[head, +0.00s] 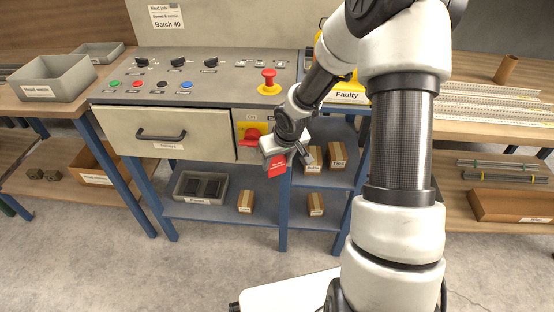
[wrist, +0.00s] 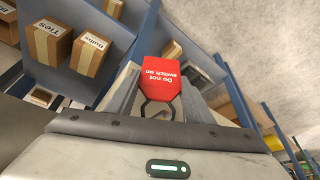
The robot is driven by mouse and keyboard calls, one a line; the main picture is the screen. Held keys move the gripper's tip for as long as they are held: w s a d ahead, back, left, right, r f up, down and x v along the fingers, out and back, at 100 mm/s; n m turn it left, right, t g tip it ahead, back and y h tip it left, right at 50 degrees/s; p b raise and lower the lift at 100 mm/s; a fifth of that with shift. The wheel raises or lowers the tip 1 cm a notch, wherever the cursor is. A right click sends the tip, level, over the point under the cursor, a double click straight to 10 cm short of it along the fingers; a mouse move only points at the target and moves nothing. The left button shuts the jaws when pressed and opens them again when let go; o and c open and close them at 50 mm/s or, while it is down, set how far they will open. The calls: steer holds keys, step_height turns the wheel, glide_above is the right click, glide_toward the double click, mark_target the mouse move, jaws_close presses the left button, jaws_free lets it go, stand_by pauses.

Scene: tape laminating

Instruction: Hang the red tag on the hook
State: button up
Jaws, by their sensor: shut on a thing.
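My gripper (head: 283,152) is in front of the control cabinet's right end, close to the yellow switch plate. It is shut on the red tag (head: 277,169), which hangs below it. In the wrist view the tag (wrist: 165,82) reads "Do not switch on", upside down, and sticks out beyond the fingers. A dark loop (wrist: 146,110) shows at its near end, between the fingers. The yellow switch plate (head: 242,128) carries a red handle (head: 251,137), beside my gripper and partly covered by it. I cannot make out a hook in either view.
The closed drawer (head: 170,134) is left of the switch plate. A red stop button (head: 269,77) stands on the console above. Below, shelves hold a grey bin (head: 200,190) and small boxes, including one labelled Bulbs (wrist: 88,52).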

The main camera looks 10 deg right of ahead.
steer(key=shift+w+d+f, duration=0.2)
steer(key=shift+w+d, duration=0.1)
steer(key=shift+w, duration=0.05)
steer(key=o, duration=1)
steer(key=shift+o, duration=0.5)
steer(key=shift+d+r+p, duration=0.1)
steer(key=shift+r+p, duration=0.25)
steer(key=shift+r, duration=0.2)
steer(key=a+p+v, duration=0.1)
steer(key=p+v, duration=0.7)
steer(key=v, duration=0.8)
steer(key=shift+s+r, duration=0.3)
steer(key=shift+s, duration=0.15)
